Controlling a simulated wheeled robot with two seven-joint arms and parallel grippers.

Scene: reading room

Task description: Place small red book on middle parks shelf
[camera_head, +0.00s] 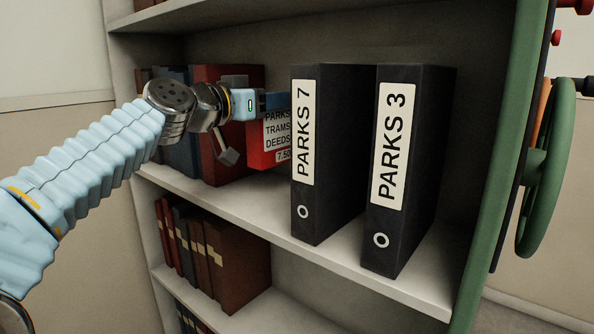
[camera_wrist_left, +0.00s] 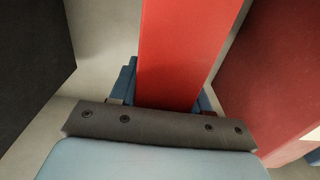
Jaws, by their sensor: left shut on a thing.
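In the left wrist view the red book (camera_wrist_left: 182,55) stands between the blue fingers (camera_wrist_left: 165,92). The shelf (camera_head: 240,200) with the PARKS 7 binder (camera_head: 302,195) and PARKS 3 binder (camera_head: 390,225) holds them upright. The binder hides part of the book. I cannot tell whether the book's bottom touches the shelf. My right gripper is not in view.
Dark red books (camera_head: 205,170) stand left of the red book, close to it in the wrist view (camera_wrist_left: 285,85). A lower shelf (camera_head: 290,300) holds brown books (camera_head: 235,262). A green handwheel (camera_head: 548,165) is at the right end.

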